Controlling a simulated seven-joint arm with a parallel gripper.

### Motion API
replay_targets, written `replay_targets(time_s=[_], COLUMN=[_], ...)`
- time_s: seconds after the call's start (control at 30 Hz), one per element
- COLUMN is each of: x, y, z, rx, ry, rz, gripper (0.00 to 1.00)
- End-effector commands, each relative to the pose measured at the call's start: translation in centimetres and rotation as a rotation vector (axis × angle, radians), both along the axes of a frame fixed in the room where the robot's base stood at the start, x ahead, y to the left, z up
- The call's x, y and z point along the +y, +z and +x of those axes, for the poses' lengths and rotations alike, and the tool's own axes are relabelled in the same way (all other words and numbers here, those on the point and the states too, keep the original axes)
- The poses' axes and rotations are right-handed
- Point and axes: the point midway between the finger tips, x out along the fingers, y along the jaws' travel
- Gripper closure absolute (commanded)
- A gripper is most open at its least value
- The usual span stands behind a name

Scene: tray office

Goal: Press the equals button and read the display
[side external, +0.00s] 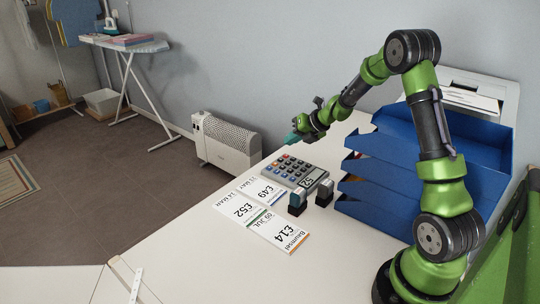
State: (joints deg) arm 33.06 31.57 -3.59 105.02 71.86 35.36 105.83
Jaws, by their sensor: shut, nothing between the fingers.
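A grey calculator (293,168) lies on the white desk, with blue, grey and red keys. Its display (313,178) is at its right end and seems to show 52, seen turned on its side. The equals button is too small to pick out. My gripper (291,138) is shut and empty, with teal fingertips. In the picture it is just above the far left edge of the calculator and appears apart from the keys. Its exact height over the desk is hard to judge.
Three price slips (262,190) marked £49, £52 and £14 lie in front of the calculator. Two small dark stamps (297,203) stand beside it. Stacked blue trays (385,177) rise close on the right.

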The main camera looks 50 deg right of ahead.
Motion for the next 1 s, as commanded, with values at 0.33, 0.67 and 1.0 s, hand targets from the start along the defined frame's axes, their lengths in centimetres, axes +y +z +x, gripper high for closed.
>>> replay_targets(time_s=[0.33,0.67,1.0], x=[0.0,1.4,3.1], y=[0.0,1.6,3.9], z=[0.0,1.4,3.1], rx=[0.0,-0.002,0.0], ry=[0.0,0.008,-0.001], rz=[0.0,-0.002,-0.001], gripper=[1.0,1.0,1.0])
